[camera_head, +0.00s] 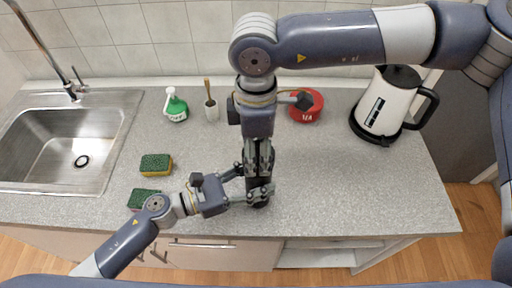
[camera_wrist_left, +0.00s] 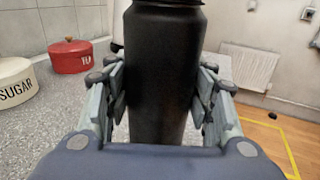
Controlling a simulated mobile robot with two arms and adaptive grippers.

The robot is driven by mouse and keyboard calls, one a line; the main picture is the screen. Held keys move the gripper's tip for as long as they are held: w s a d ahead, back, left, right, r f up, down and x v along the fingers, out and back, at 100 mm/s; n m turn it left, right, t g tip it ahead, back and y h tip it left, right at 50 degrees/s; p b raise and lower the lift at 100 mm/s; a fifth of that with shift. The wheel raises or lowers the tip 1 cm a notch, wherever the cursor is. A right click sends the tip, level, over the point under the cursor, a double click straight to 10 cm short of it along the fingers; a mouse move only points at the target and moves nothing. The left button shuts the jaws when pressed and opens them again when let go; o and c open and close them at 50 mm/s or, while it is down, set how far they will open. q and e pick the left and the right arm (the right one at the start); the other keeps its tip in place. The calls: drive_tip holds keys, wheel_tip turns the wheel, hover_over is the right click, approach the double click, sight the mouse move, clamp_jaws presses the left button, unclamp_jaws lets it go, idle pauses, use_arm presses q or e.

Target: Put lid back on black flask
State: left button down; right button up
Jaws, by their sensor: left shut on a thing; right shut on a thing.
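The black flask (camera_wrist_left: 160,75) stands upright in the left wrist view, with its top cut off by the frame edge. My left gripper (camera_wrist_left: 162,95) is shut around its body, one finger on each side. In the head view the left gripper (camera_head: 255,191) reaches in from the left near the counter's front edge, and the flask is mostly hidden there. My right gripper (camera_head: 259,168) points down directly above the flask. It is shut on a dark thing, apparently the lid, mostly hidden between its fingers. Whether lid and flask touch cannot be told.
A sink (camera_head: 75,150), two sponges (camera_head: 156,164), a green-white bottle (camera_head: 175,105) and a brush holder (camera_head: 211,109) are left. A red pot (camera_head: 313,106) and a kettle (camera_head: 382,108) stand right. A sugar canister (camera_wrist_left: 14,84) shows in the wrist view. The right front counter is clear.

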drive_tip(key=o, duration=1)
drive_tip(key=shift+c, duration=0.2)
drive_tip(key=shift+r, duration=2.3)
drive_tip(key=shift+n, duration=0.3)
drive_tip(key=shift+c, duration=0.3)
